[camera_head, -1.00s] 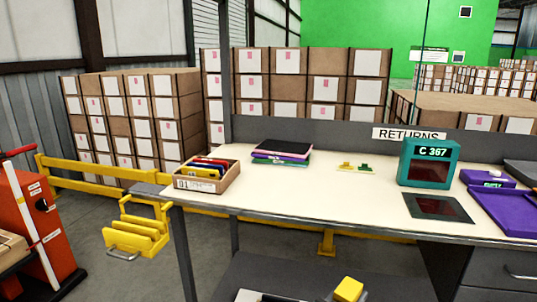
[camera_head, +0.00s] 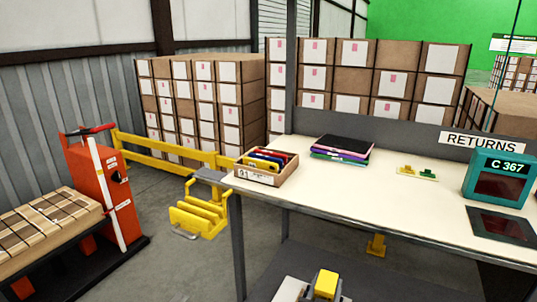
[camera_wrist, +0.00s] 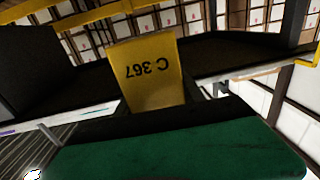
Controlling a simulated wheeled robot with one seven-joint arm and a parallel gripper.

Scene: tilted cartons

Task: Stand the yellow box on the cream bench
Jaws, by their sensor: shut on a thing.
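The yellow box (camera_head: 327,282) is at the bottom edge of the head view, held in my gripper (camera_head: 324,294) in front of the bench and below its top. My gripper is shut on it; its lower part is cut off. In the wrist view the yellow box (camera_wrist: 146,70) shows the code C 367, upside down in the picture. The cream bench (camera_head: 375,198) has a bare top in its middle. A teal display (camera_head: 497,178) on the bench also reads C 367.
On the bench are a carton tray of coloured items (camera_head: 268,168), a dark stack of folders (camera_head: 341,148), small yellow and green pieces (camera_head: 417,173) and a dark pad (camera_head: 502,225).

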